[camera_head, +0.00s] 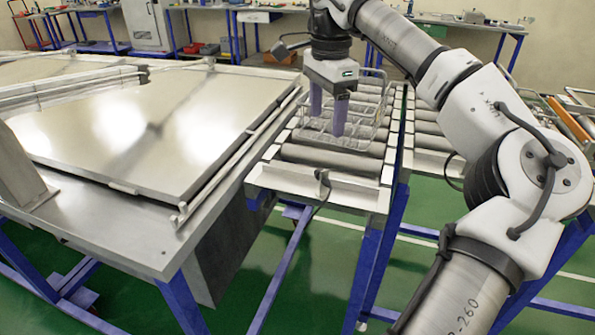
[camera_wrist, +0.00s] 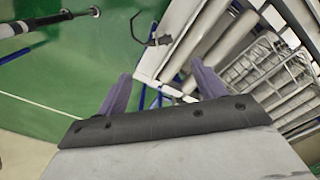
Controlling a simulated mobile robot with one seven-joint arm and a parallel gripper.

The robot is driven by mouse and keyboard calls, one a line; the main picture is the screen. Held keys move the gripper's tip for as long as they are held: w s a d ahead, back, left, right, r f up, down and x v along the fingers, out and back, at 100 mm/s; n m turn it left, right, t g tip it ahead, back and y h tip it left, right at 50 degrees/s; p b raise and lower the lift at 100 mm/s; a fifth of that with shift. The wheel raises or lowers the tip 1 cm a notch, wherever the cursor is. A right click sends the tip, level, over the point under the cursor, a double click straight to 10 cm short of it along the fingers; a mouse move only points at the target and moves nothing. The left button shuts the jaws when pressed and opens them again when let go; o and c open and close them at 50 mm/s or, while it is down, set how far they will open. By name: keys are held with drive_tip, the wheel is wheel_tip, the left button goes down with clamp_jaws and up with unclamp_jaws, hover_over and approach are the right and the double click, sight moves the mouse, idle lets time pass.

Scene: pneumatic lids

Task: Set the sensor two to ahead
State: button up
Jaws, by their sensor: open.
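A small dark sensor (camera_head: 322,176) with a cable sits on the metal end plate of the roller conveyor. No label on it can be read, so I cannot tell whether it is sensor two. A dark part with a looped cable, which looks like the same sensor, shows at the top of the wrist view (camera_wrist: 146,32). Which way it is set is too small to tell. My gripper (camera_head: 327,124) points down over the conveyor, behind the sensor and apart from it. Its two purple fingers (camera_wrist: 160,72) are spread, with nothing between them.
A wire basket (camera_head: 372,124) stands on the rollers right by my fingers. The roller conveyor (camera_head: 328,160) has a raised metal end plate (camera_head: 300,183). A large metal lid (camera_head: 150,125) lies on the bench to the left. Green floor is open in front.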

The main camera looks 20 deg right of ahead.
sight(323, 174)
wheel_tip(323, 174, down, 14)
drive_tip(key=shift+r+p, duration=0.1)
drive_tip(key=shift+p, duration=0.9)
drive_tip(key=c, duration=1)
